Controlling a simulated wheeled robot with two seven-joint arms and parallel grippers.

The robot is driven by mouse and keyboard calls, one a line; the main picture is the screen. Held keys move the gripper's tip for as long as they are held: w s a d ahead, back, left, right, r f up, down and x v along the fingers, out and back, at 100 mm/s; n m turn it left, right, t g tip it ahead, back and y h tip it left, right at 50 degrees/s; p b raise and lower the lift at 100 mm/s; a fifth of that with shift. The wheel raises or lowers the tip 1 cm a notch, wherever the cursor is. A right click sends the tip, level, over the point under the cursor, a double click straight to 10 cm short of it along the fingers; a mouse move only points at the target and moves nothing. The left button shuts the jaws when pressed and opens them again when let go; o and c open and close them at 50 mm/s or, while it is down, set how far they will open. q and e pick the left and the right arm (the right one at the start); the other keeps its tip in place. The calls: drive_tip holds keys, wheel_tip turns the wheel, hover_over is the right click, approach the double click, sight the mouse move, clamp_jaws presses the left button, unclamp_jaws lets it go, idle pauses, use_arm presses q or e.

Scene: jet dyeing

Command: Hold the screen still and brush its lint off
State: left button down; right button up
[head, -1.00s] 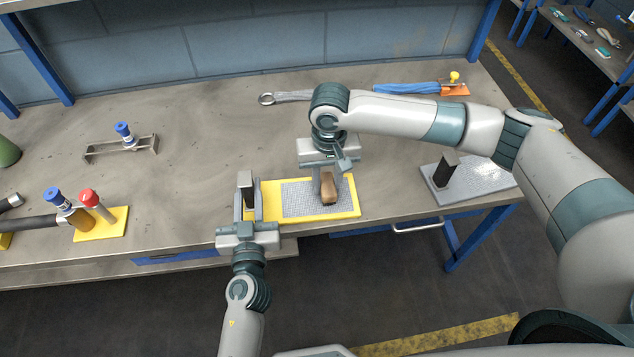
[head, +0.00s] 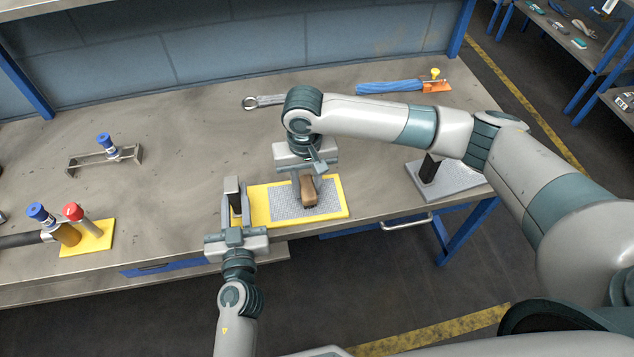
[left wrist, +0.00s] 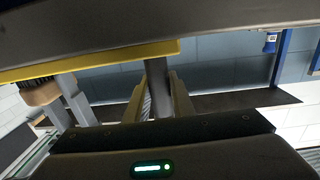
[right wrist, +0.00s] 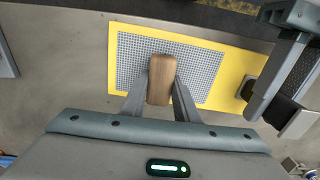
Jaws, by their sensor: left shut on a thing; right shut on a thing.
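The screen (head: 258,207) is a flat yellow frame around grey mesh, lying near the table's front edge. A dark upright handle (head: 233,187) stands at its left end. My left gripper (head: 236,207) is shut around this handle; the post also shows between its fingers in the left wrist view (left wrist: 157,88). My right gripper (head: 306,186) is shut on a wooden-backed brush (head: 308,193), held over the right part of the mesh. In the right wrist view the brush (right wrist: 161,80) covers the mesh's middle. Dark bristles show in the left wrist view (left wrist: 38,85). I cannot make out lint.
A grey plate with a dark handle (head: 462,180) lies to the right. A wrench (head: 265,101) and a blue bundle (head: 388,87) lie behind. A metal bracket (head: 105,158) and a yellow block with capped vials (head: 98,235) stand left. Table between is clear.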

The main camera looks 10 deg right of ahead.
drive_tip(key=a, duration=0.2)
drive_tip(key=shift+a, duration=0.3)
wheel_tip(320, 180, up, 2)
drive_tip(key=shift+w+r, duration=0.15)
drive_tip(key=shift+r, duration=0.05)
wheel_tip(320, 180, up, 6)
drive_tip(key=shift+f, duration=0.1)
idle(0.4)
use_arm(q)
drive_tip(key=c, duration=1.4)
unclamp_jaws()
drive_tip(key=shift+c, duration=0.2)
drive_tip(key=shift+r, duration=0.1)
drive_tip(key=shift+r, duration=4.9)
